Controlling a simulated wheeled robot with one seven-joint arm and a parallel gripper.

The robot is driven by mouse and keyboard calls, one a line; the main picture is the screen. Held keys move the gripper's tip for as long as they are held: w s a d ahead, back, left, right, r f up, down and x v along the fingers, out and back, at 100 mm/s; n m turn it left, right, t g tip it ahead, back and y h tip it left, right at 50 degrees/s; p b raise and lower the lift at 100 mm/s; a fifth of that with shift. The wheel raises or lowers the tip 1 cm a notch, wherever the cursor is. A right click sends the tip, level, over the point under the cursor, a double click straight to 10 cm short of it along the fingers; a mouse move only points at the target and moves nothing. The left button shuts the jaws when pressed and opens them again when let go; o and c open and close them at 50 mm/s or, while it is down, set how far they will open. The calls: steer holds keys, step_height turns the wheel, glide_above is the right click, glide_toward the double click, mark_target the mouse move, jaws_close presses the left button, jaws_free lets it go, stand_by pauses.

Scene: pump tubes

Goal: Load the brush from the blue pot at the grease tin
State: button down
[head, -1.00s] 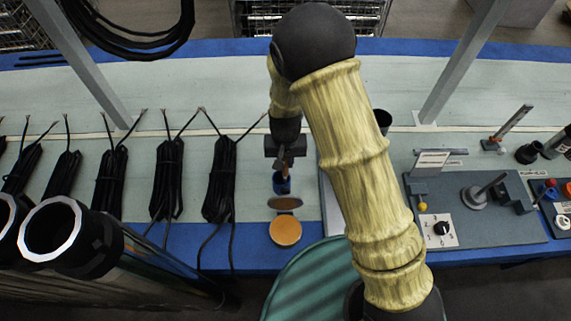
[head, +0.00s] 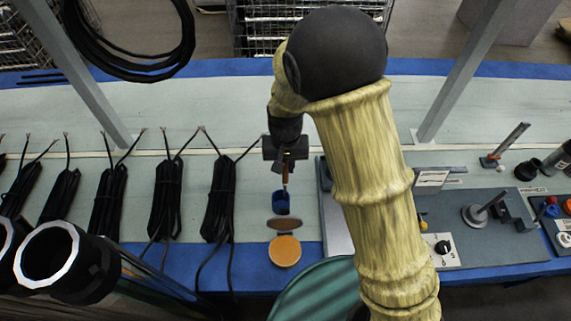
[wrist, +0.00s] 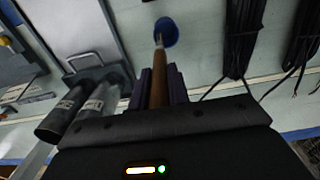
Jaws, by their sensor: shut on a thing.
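My gripper (head: 286,160) is shut on the brush (head: 286,176), whose brown handle points down from the jaws. The brush also shows in the wrist view (wrist: 158,80), with its pale metal end over the blue pot (wrist: 166,32). In the head view the brush's lower end is at the mouth of the blue pot (head: 281,203); I cannot tell whether the tip is inside or just above. The grease tin (head: 285,251), round with an orange-yellow face, stands in front of the pot near the bench edge. A brown oval piece (head: 281,225) sits between them.
Black cable bundles (head: 219,195) lie left of the pot. A grey panel (head: 336,225) is close on the right, partly behind my arm. Large dark tubes (head: 60,260) stand at the front left. A grey fixture plate (head: 480,222) lies farther right.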

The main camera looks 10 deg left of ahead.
mark_target(284, 183)
steer(key=shift+d+r, duration=0.1)
steer(key=r+p, duration=0.4)
steer(key=r, duration=0.3)
steer(key=shift+s, duration=0.2)
